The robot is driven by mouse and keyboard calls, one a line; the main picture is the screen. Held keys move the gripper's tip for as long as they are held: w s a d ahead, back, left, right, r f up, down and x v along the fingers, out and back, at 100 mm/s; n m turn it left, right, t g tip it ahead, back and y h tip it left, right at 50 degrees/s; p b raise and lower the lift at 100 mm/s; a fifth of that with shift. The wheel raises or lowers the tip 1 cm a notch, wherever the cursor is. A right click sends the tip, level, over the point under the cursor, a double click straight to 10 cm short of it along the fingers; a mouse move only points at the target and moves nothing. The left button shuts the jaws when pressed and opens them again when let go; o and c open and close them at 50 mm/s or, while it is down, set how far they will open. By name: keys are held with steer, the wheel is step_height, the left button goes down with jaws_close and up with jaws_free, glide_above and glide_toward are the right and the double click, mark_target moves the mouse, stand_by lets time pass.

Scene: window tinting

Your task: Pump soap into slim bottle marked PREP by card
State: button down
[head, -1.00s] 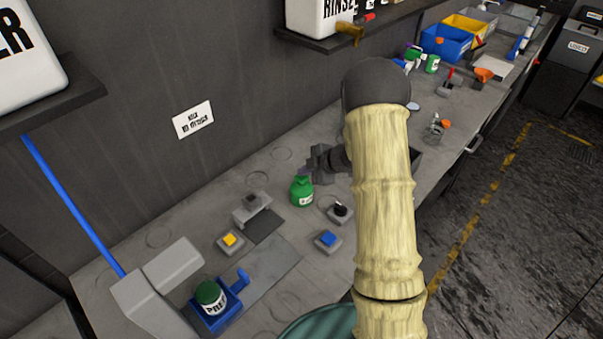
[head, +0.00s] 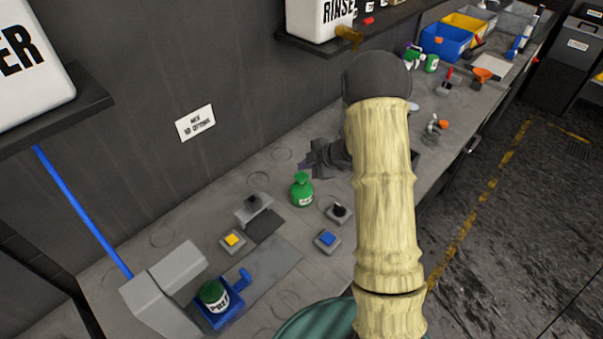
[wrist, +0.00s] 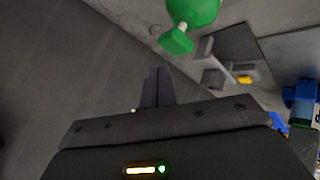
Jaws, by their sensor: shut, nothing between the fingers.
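A round green pump bottle (head: 302,192) with a pale label stands on the bench. In the wrist view its green pump head (wrist: 178,40) points toward my fingers, a little apart from them. My gripper (head: 307,166) is just behind and above this bottle; its dark fingers (wrist: 157,88) are together and empty. A dark-green-capped bottle (head: 213,296) with a white label, partly readable as "PRE", sits in a blue holder (head: 222,315) at the front left. The holder also shows at the right of the wrist view (wrist: 301,93). A white card (head: 195,122) is on the wall; its small print is unclear.
A yellow button (head: 232,240), a blue button (head: 327,238) and a black-knobbed block (head: 339,211) stand around the bottle. A grey stand (head: 253,207) is left of it. A grey housing (head: 165,290) with a blue pipe stands at the left.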

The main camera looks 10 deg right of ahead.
mark_target(305, 176)
steer(key=shift+r+p, duration=1.7)
steer(key=shift+r, duration=0.4)
stand_by(1.0)
steer(key=shift+w+d+r+m, duration=0.1)
steer(key=shift+r+m, duration=0.2)
steer(key=shift+r, duration=0.05)
steer(key=s+d+r+m+t+h+b, duration=0.1)
steer(key=s+d+r+m+h+b, duration=0.15)
steer(key=s+r+m+h, duration=0.55)
steer(key=s+a+m+g, duration=0.1)
steer(key=s+m, duration=0.3)
steer(key=s, duration=0.5)
steer(key=s+a+m+g+y+b, duration=0.1)
steer(key=s+m+g, duration=0.3)
steer(key=s, duration=0.5)
steer(key=shift+s+a+f+m, duration=0.25)
steer(key=shift+s+a+m, duration=0.15)
steer(key=shift+a+m, duration=0.35)
